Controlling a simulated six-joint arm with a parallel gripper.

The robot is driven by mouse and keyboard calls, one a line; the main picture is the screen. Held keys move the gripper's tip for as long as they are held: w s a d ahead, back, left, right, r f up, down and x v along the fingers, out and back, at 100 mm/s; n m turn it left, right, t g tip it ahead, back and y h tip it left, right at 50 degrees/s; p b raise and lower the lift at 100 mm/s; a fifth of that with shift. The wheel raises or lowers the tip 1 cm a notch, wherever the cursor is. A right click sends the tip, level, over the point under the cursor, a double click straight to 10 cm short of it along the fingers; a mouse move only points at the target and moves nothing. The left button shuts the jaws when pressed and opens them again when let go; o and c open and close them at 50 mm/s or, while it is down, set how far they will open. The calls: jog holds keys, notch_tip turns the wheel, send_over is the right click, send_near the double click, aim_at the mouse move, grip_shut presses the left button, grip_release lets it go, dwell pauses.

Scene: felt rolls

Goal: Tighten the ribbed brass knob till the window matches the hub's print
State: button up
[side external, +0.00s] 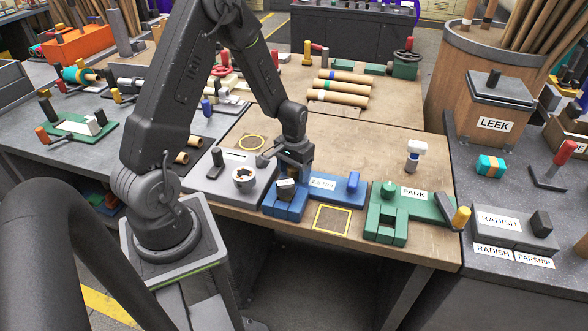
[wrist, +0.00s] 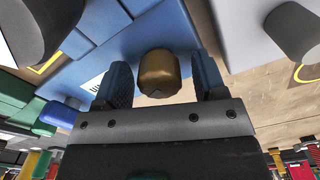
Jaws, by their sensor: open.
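A brass knob (wrist: 159,74) shows in the wrist view between the two fingers of my gripper (wrist: 161,62). Gaps show on both sides of it, so the fingers are apart and not closed on it. Its ribs cannot be made out. In the side view my gripper (side external: 294,176) points down at the left part of a blue fixture (side external: 350,195) and hides the knob. The fixture carries a white label (side external: 322,183) reading "2.5 Nm". A dark block (side external: 285,188) with a pale face sits at its left end. I cannot read any window there.
A green fixture (side external: 388,225) labelled PARK stands to the right. A grey plate with a round white hub (side external: 244,178) lies to the left. A yellow-outlined square (side external: 332,219) lies in front on the bench. Several brown rolls (side external: 340,87) lie behind.

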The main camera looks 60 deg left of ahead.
notch_tip(320, 180, up, 14)
dwell(0.6)
jog(key=shift+f, duration=0.1)
jog(key=s+d+r+m+t, duration=0.4)
jog(key=s+d+r, duration=0.9)
jog(key=d, duration=0.4)
jog(key=shift+s+r+m+t, duration=0.2)
jog(key=shift+s+m+t, duration=0.3)
jog(key=shift+t, duration=0.3)
